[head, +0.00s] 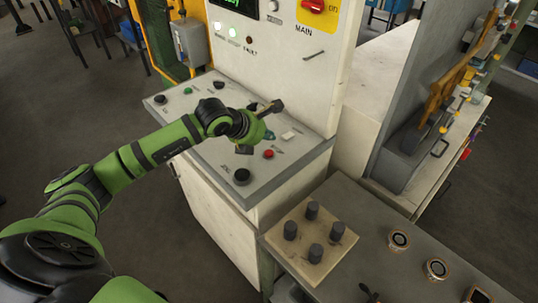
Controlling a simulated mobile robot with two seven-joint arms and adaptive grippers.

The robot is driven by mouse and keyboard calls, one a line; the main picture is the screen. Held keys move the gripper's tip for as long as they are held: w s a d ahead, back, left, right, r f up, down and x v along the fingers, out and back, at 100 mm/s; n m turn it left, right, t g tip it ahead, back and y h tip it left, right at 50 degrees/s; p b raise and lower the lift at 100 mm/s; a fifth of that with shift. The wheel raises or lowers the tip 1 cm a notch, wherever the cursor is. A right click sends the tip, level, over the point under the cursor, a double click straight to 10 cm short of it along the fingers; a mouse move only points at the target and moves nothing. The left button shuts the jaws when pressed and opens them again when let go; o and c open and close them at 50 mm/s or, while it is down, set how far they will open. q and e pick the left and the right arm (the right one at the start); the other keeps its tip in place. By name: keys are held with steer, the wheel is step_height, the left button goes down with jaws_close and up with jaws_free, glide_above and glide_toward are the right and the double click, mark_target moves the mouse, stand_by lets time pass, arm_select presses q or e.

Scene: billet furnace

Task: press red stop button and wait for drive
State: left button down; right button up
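The red button (268,154) sits on the sloped grey top of the control console (213,150), toward its right side. My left arm reaches in from the left over the console. My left gripper (262,129) is above the panel, just up and left of the red button. Its two dark fingers look spread apart with nothing between them. The gripper appears apart from the button, though its exact height above the panel is hard to tell. My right gripper is not in view.
A black knob (242,176), a white switch (289,135) and a green button (187,91) are also on the panel. A upright cabinet (290,60) with a red main switch (313,5) rises behind. A board with dark pegs (311,238) lies on a grey table at lower right.

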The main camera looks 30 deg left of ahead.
mark_target(268, 154)
arm_select(q)
steer(key=shift+f+b, duration=1.3)
steer(key=shift+f, duration=0.5)
steer(key=shift+f+b, duration=0.35)
steer(key=shift+b, duration=0.3)
steer(key=shift+f+b, duration=0.45)
steer(key=shift+b, duration=0.05)
stand_by(0.4)
stand_by(0.3)
steer(key=shift+r+p, duration=0.3)
steer(key=shift+r, duration=0.5)
steer(key=shift+r, duration=0.15)
